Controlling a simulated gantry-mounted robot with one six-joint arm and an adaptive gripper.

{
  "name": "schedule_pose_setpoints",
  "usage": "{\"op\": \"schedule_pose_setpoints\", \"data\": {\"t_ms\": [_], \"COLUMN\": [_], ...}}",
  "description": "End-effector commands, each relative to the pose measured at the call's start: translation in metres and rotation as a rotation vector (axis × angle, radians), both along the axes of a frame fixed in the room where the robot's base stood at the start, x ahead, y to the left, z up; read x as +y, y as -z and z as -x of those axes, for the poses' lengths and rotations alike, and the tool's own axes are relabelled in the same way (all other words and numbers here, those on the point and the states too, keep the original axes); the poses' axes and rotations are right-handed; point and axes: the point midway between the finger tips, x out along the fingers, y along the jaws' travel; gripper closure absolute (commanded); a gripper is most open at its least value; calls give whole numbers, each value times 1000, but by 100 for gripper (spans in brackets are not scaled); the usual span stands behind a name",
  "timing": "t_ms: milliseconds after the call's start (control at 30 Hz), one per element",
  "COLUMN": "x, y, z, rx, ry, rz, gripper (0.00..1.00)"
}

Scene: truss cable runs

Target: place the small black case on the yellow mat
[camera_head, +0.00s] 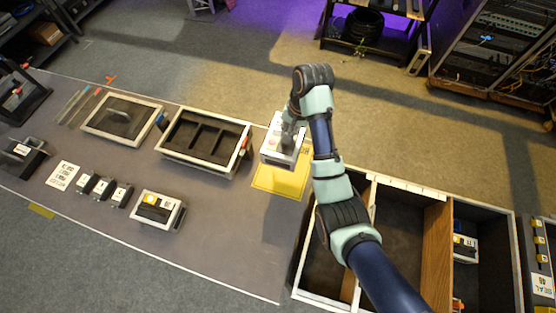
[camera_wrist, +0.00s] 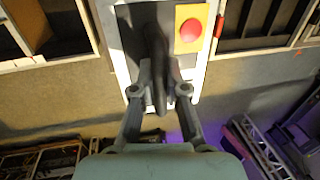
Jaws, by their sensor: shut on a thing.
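My gripper (camera_wrist: 164,88) is shut on the black handle of a white-edged case (camera_wrist: 128,72), which has a dark face and a red button on a yellow plate. In the head view, this case (camera_head: 271,153) is at the far edge of the yellow mat (camera_head: 281,183) and overlaps it in the picture. I cannot tell whether the case touches the mat. The near part of the mat is bare. My gripper (camera_head: 288,145) hides part of the case. A small black case with a white label (camera_head: 24,152) stands at the far left of the table.
An open divided tray (camera_head: 203,143) stands just left of the held case. A framed panel (camera_head: 120,118), several small labelled blocks (camera_head: 103,188) and a black-and-white box (camera_head: 157,210) lie further left. A large compartment bin (camera_head: 405,235) is at right.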

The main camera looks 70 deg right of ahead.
Motion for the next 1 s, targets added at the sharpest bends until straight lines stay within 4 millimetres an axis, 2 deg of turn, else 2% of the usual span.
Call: {"op": "schedule_pose_setpoints", "data": {"t_ms": [33, 100, 500, 633, 867, 1000], "x": [0, 0, 0, 0, 0, 0], "y": [16, 35, 132, 148, 155, 175], "z": [0, 0, 0, -1, -1, 0], "rx": [-1, -1, -1, -2, -2, -1], "ry": [-1, -1, 0, -1, -2, -1], "rz": [1, 1, -1, 1, 2, 0], "gripper": [100, 100, 100, 100, 100, 100]}}
